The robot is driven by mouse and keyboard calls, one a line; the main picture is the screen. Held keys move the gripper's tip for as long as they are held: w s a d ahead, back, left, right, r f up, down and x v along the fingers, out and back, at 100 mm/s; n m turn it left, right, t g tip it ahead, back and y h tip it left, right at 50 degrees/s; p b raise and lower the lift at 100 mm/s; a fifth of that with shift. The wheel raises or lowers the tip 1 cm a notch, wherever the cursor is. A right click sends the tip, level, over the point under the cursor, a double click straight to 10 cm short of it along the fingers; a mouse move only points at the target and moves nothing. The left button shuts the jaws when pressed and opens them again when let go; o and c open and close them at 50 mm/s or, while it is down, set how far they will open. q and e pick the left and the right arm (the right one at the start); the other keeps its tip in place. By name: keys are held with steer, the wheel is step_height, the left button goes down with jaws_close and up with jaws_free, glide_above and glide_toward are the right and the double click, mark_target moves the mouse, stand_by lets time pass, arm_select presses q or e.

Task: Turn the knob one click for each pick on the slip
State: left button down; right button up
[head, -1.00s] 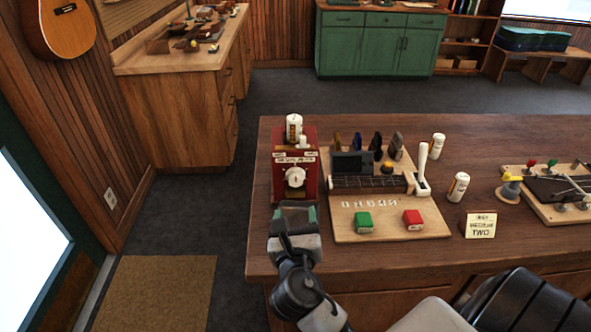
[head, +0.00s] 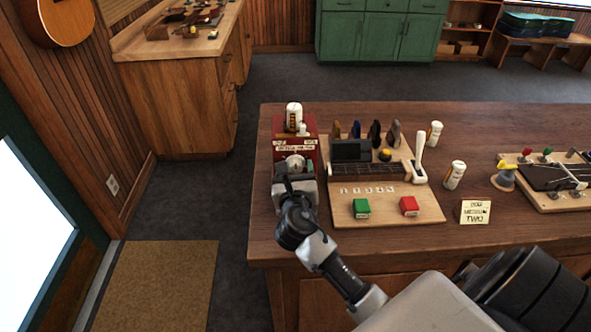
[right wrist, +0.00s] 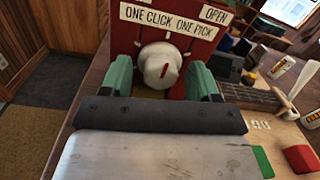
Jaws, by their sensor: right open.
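The white round knob (right wrist: 158,65) with a red pointer mark is on the front of a red box (head: 313,127) labelled "ONE CLICK ONE PICK". My right gripper (right wrist: 160,80) is open, with one green-padded finger on each side of the knob; I cannot tell whether they touch it. In the head view the right gripper (head: 295,182) partly hides the knob and the box front. A cream card (head: 475,212) with a large word like "TWO" stands on the table; I cannot tell whether it is the slip. My left gripper is not in view.
Beside the box, a wooden board (head: 390,216) carries a green block (head: 361,209), a red block (head: 409,206), a white lever (head: 419,157) and several picks (head: 374,132). White bottles (head: 454,175) stand to its right. The table front (head: 350,236) is clear.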

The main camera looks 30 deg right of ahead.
steer(key=c, duration=0.9)
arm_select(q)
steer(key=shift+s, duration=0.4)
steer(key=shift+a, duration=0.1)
arm_select(e)
steer(key=shift+m, duration=0.3)
